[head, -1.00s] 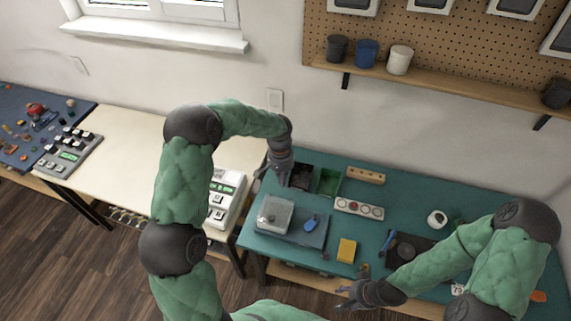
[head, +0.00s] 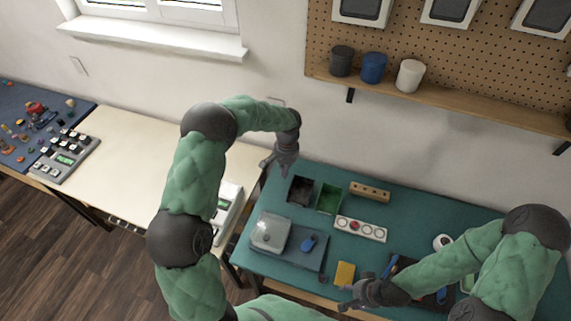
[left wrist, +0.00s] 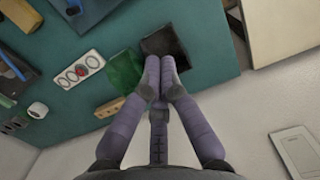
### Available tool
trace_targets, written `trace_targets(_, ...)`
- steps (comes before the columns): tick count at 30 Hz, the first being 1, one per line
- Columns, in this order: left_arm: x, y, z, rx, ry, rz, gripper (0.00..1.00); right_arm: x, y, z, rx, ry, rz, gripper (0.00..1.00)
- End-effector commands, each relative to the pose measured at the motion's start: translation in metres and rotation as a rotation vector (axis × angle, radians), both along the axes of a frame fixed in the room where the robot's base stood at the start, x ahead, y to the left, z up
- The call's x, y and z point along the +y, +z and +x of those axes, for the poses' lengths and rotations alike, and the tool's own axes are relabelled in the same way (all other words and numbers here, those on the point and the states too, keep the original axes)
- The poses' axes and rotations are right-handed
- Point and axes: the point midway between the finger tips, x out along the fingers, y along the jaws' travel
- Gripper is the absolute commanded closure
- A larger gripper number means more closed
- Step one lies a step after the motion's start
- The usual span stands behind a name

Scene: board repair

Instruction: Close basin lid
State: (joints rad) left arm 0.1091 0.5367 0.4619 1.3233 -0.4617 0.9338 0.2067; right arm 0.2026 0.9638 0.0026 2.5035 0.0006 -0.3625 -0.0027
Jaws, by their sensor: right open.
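The basin (head: 270,232) is a pale grey box at the left front of the teal table, on the left part of a blue-grey mat (head: 315,258). A pale cover with a small round spot seems to lie over it; I cannot tell whether it is fully closed. A part of a grey thing on the mat shows at the top edge of the left wrist view. My left gripper (head: 284,166) is above the table's back left, behind the basin; its fingertips (left wrist: 160,76) are together and empty. My right gripper (head: 352,296) is open at the table's front edge, right of the basin.
A black bin (head: 300,190) and a green bin (head: 329,198) stand below and right of my left gripper. A wooden block (head: 369,191), a power strip (head: 360,229), a yellow sponge (head: 345,272) and a blue tool (head: 309,243) lie on the table.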

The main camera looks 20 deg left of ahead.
Motion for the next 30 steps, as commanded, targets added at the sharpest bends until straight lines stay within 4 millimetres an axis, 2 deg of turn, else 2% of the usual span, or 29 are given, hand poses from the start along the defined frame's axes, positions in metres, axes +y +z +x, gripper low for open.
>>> trace_targets(3,0.0,-0.024,-0.003,0.004,-0.001,0.0,1.0,0.0,0.0,0.0,0.0,0.0,0.0,0.52)
trace_targets(6,0.001,-0.037,-0.008,0.002,0.001,-0.001,1.0,0.0,0.001,0.0,0.0,0.0,0.0,0.52)
trace_targets(9,0.001,-0.036,-0.023,0.001,-0.001,0.0,1.0,0.0,0.004,0.0,0.0,0.0,0.0,0.52)
trace_targets(15,0.0,-0.039,-0.04,0.001,-0.001,0.0,1.0,0.0,0.006,0.0,0.0,0.0,0.0,0.52)
trace_targets(30,0.0,-0.04,-0.043,-0.003,0.0,0.0,1.0,0.0,0.005,0.0,-0.001,0.0,0.0,0.52)
